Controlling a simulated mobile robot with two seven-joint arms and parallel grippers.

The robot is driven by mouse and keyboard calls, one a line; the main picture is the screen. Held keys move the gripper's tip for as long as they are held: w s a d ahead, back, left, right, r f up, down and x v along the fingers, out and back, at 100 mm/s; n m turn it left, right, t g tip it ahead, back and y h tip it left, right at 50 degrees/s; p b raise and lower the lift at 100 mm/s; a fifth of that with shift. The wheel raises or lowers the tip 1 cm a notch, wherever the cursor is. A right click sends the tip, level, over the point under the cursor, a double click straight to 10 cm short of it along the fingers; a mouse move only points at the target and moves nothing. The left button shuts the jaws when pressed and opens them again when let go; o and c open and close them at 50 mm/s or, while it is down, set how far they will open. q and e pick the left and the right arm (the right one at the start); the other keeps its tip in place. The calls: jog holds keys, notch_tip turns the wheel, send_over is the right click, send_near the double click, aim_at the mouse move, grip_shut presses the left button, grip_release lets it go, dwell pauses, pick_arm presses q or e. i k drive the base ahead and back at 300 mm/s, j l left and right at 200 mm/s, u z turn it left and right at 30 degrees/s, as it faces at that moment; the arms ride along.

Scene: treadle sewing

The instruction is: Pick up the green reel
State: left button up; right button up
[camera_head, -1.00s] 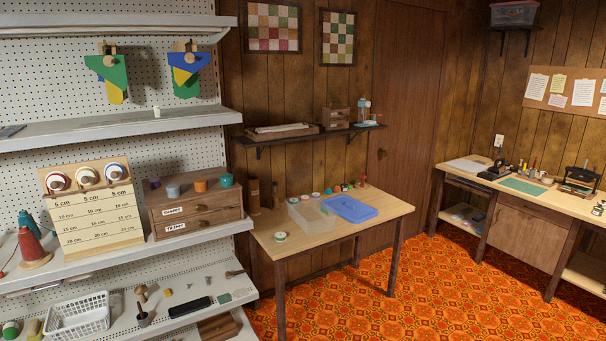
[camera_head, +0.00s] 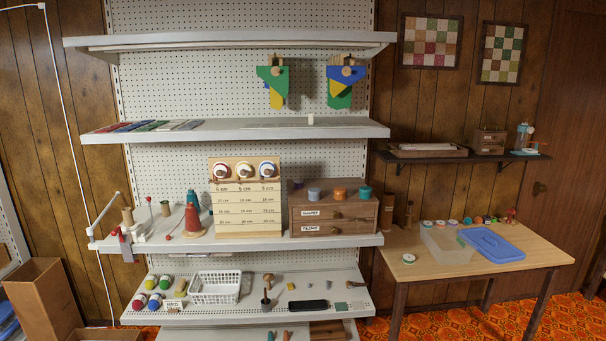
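I cannot tell for sure which thing is the green reel. A small white-rimmed reel with a green middle (camera_head: 408,258) lies flat on the wooden table at its front left. A row of small coloured reels (camera_head: 453,222) stands along the table's back edge. A teal-green reel or pot (camera_head: 364,192) stands on the drawer box, right of an orange one (camera_head: 340,194). Several thread rolls, one green and white (camera_head: 166,282), lie on the lower shelf. A teal cone (camera_head: 192,201) stands behind a red cone on the middle shelf. Neither gripper is in view.
The shelf unit (camera_head: 240,134) fills the middle. A white basket (camera_head: 215,287) is on its lower shelf. The table (camera_head: 520,255) at right holds a clear bin (camera_head: 447,243) and a blue lid (camera_head: 492,245). A cardboard box (camera_head: 42,300) stands at lower left.

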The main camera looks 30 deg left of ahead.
aim_at(408, 259)
jog(key=i+j+u, duration=0.15)
jog(key=i, duration=0.45)
jog(key=i+u, duration=0.15)
jog(key=i, duration=0.45)
jog(key=i+l+u, duration=0.15)
jog(key=i, duration=0.4)
jog(key=i+u, duration=0.15)
jog(key=i, duration=0.45)
jog(key=i+l+u, duration=0.15)
jog(key=i, duration=0.45)
jog(key=l, duration=0.1)
